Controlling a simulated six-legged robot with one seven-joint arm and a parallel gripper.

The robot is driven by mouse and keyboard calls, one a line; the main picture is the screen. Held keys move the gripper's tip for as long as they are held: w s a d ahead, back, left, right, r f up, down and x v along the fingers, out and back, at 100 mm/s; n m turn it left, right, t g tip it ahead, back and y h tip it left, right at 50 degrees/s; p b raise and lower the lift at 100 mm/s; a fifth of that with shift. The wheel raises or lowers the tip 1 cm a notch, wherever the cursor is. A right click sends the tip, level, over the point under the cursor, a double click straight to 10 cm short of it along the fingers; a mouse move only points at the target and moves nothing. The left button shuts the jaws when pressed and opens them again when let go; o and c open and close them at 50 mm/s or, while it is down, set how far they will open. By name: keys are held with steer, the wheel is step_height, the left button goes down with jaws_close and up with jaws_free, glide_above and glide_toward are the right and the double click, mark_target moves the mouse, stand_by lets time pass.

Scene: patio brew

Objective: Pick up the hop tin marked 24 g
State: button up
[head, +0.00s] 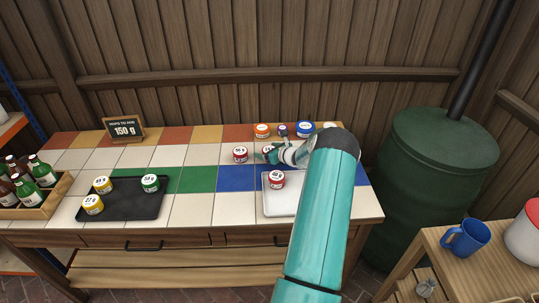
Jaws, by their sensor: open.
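Several round tins with white lids stand on the tiled table; their labels are too small to read surely, so I cannot tell which is marked 24 g. An orange tin (262,131), a small purple tin (283,130) and a blue tin (305,129) stand in the back row. A third red tin (277,180) sits on the pale tray (279,205), nearer me. My gripper is open, low over the table; its fingers are partly hidden by my arm.
A black tray (128,211) at left holds two yellow tins (93,205) and a green tin (150,183). A sign (124,129) reading 150 g stands at the back. A bottle crate (49,198) is far left. A green barrel (435,170) stands right. The table's middle is clear.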

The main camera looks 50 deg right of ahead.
steer(key=shift+w+d+f, duration=0.1)
steer(key=shift+w+f, duration=0.1)
steer(key=shift+w, duration=0.15)
steer(key=c, duration=1.1)
steer(key=shift+o, duration=0.2)
steer(key=shift+r, duration=0.1)
